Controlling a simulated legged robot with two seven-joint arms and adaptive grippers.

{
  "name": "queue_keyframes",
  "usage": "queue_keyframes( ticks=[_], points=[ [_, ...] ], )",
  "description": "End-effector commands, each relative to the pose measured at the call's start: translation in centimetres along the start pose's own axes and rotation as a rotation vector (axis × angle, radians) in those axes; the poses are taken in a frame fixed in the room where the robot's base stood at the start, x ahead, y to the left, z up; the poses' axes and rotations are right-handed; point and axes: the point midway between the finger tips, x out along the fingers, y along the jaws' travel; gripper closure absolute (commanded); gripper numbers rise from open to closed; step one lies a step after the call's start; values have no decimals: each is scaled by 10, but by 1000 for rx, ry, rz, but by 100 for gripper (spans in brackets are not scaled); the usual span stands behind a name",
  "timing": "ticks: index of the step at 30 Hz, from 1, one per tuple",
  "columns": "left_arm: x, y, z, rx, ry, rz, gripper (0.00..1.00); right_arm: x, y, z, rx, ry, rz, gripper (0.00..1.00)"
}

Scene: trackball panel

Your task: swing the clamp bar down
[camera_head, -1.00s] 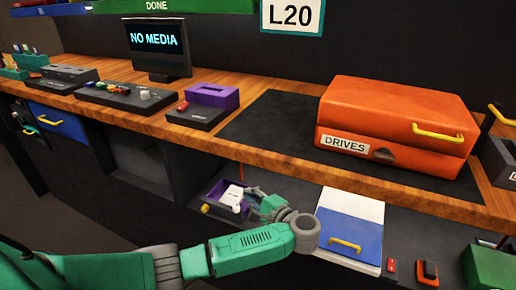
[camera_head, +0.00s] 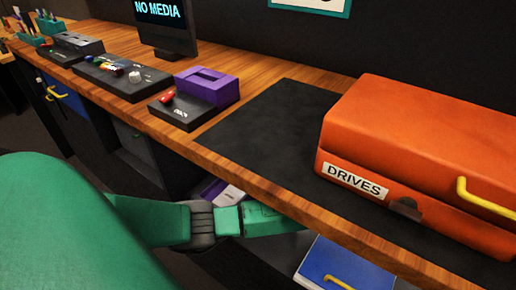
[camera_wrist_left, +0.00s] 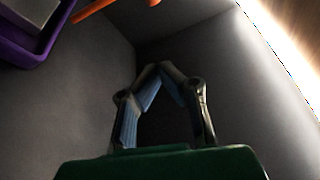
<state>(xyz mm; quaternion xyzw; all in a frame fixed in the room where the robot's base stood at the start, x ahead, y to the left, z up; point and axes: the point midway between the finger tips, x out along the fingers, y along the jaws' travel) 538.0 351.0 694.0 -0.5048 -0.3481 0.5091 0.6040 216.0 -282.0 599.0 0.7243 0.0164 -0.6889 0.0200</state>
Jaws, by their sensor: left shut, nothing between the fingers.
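An orange bar (camera_wrist_left: 93,10), which may be the clamp bar, shows at the top left of the left wrist view, cut off by the frame. Beside it is part of a purple tray (camera_wrist_left: 42,50) with a grey block (camera_wrist_left: 25,12) in it. My left gripper (camera_wrist_left: 160,68) is shut and empty, its fingertips together, below and to the right of the bar and apart from it. In the head view the purple tray (camera_head: 210,187) is mostly hidden under the bench edge and behind my green left arm. My left gripper is hidden there. My right gripper is not in view.
The wooden bench edge (camera_head: 262,192) runs above my left forearm. An orange case marked DRIVES (camera_head: 400,130) stands on a dark mat (camera_head: 270,125). A blue drawer with a yellow handle (camera_head: 335,268) is below. Grey walls (camera_wrist_left: 235,60) surround the gripper.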

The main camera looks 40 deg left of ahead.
Motion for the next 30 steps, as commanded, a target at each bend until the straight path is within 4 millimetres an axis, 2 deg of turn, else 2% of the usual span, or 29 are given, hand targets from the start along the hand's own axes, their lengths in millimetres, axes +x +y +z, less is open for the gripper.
queue_keyframes(
  ticks=[4,8,17,21,24,30],
  points=[
    [3,0,-1,0,0,0,100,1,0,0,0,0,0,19],
    [16,0,-1,-2,-1,-3,100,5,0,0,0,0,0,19],
    [78,1,0,0,-4,-4,100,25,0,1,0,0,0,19],
    [105,0,0,1,-3,0,100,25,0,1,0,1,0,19],
    [94,-2,18,1,2,0,100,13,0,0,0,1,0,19],
    [88,-1,35,1,1,-1,100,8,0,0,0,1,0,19]
  ],
)
